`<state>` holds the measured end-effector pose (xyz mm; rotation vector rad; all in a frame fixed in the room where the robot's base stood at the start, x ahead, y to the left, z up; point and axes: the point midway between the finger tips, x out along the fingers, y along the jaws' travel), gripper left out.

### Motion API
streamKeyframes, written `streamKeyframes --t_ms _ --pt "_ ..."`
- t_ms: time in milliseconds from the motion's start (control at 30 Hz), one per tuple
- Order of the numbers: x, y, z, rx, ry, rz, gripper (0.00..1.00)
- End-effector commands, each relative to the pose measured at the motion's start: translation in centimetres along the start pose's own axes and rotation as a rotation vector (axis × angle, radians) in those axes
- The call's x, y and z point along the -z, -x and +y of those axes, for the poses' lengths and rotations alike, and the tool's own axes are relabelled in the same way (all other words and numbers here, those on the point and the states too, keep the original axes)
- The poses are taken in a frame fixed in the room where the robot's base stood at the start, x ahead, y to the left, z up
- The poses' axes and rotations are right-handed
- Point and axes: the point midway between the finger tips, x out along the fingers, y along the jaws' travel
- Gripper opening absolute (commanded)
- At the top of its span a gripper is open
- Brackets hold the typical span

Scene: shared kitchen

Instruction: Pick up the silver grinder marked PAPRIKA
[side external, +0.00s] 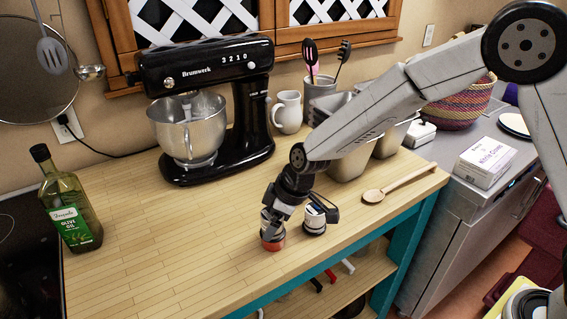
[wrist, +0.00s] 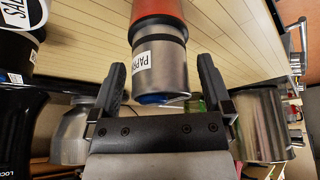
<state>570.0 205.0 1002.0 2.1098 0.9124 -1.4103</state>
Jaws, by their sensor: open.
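My gripper is open and low over the counter.
A dark-and-white grinder (side external: 315,221) stands close by on the right; a label reading "SAL" (wrist: 15,17) shows at the wrist view's upper left. A wooden spoon (side external: 385,190) lies farther right. A black stand mixer (side external: 215,105) stands behind. The counter's front left is clear.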

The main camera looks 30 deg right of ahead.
Motion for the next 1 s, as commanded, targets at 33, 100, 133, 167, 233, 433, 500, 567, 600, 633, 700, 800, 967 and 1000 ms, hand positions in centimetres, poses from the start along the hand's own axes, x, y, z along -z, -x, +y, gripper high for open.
streamKeyframes --t_ms 33,100,133,167,233,433,500,567,600,633,700,800,967,1000 --pt "-0.02 -0.39 -0.01 0.000 0.000 -0.001 1.00" --pt "-0.03 -0.72 0.00 0.000 0.000 -0.001 1.00" --pt "-0.03 -0.80 0.00 -0.001 0.000 0.000 1.00" --pt "-0.02 -0.85 0.00 -0.001 -0.001 0.000 1.00" --pt "-0.01 -0.90 0.01 -0.001 -0.001 0.000 1.00" --pt "-0.01 -0.88 0.01 -0.001 -0.001 0.000 1.00" --pt "-0.02 -0.87 0.01 -0.001 -0.001 0.000 1.00" --pt "-0.02 -0.87 0.01 -0.001 -0.001 0.000 1.00" --pt "-0.02 -0.87 0.01 -0.001 -0.001 0.000 1.00" --pt "-0.02 -0.87 0.01 -0.001 -0.001 0.000 1.00" --pt "-0.02 -0.87 0.01 -0.001 -0.001 0.000 0.90" --pt "-0.02 -0.86 0.01 -0.001 -0.001 0.000 0.59" --pt "-0.03 -0.86 0.02 -0.001 -0.001 0.000 0.08" --pt "-0.03 -0.86 0.02 -0.001 -0.001 0.000 0.00"
